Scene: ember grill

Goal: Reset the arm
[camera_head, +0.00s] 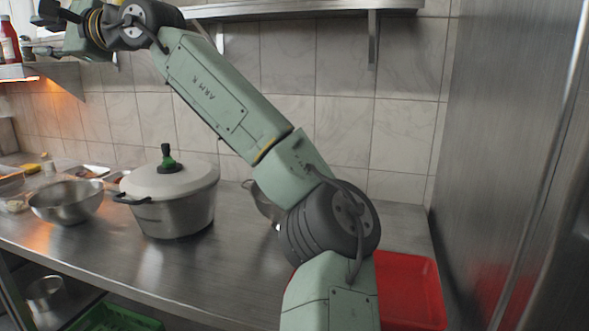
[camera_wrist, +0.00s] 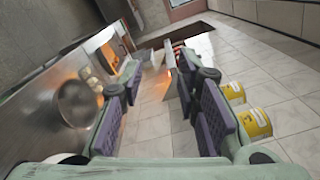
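My green arm (camera_head: 225,100) reaches from the lower middle of the head view up to the upper left, high above the steel counter. My gripper is at the top left of the head view, partly cut off by the edge. In the wrist view my gripper (camera_wrist: 160,72) has its two purple-padded fingers wide apart, with nothing between them. The tiled floor shows through the gap. No object is held.
The counter (camera_head: 130,260) holds a lidded pot (camera_head: 175,205), a steel bowl (camera_head: 66,203) and a red tray (camera_head: 410,290). A wall shelf (camera_head: 300,8) runs above. Yellow-labelled cans (camera_wrist: 255,123) stand on the floor. A steel wall (camera_head: 500,120) closes the right side.

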